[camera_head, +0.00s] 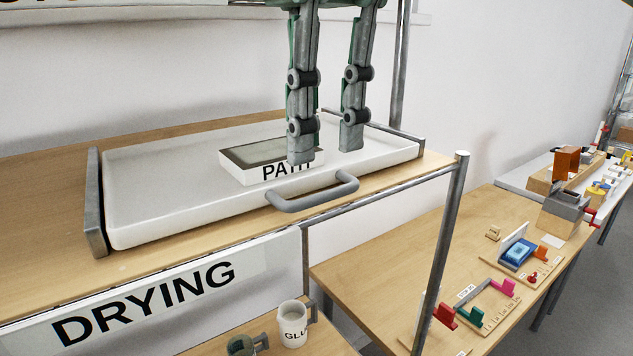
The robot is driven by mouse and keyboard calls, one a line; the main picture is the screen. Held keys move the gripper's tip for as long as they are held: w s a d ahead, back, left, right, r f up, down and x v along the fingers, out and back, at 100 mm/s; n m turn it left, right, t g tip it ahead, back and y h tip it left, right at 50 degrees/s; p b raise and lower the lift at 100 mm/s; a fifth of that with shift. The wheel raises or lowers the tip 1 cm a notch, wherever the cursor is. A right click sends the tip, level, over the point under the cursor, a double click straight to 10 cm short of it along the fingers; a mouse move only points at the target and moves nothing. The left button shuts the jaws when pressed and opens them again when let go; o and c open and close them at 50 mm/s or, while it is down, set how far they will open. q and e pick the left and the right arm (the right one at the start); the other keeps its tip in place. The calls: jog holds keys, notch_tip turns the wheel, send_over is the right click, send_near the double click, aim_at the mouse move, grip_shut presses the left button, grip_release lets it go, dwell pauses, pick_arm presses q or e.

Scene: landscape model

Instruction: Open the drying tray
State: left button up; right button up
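The drying tray (180,205) is a wide white tray on a wooden shelf, between two grey side rails. A grey bar handle (312,196) sticks out from its front edge. A small box labelled PATH (240,168) stands on the tray. My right gripper (326,156) comes down from the top with its two fingers apart and nothing between them. Its fingertips appear above the tray, behind the handle in the picture, and are apart from the handle. The left finger hides part of the PATH label. My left gripper is not in view.
A DRYING sign (145,305) hangs below the shelf edge. A metal post (440,250) stands right of the tray. A white GLUE mug (293,325) and a dark mug (241,345) stand below. A lower table (385,258) at right holds small coloured models.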

aim_at(314, 174)
jog(key=f, duration=0.4)
jog(key=shift+w+a, duration=0.15)
jog(key=shift+w, duration=0.05)
jog(key=shift+f, duration=0.35)
jog(key=shift+f+p, duration=0.3)
jog(key=shift+f, duration=0.05)
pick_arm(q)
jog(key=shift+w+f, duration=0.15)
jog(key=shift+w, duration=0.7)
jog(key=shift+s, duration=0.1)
pick_arm(e)
grip_shut()
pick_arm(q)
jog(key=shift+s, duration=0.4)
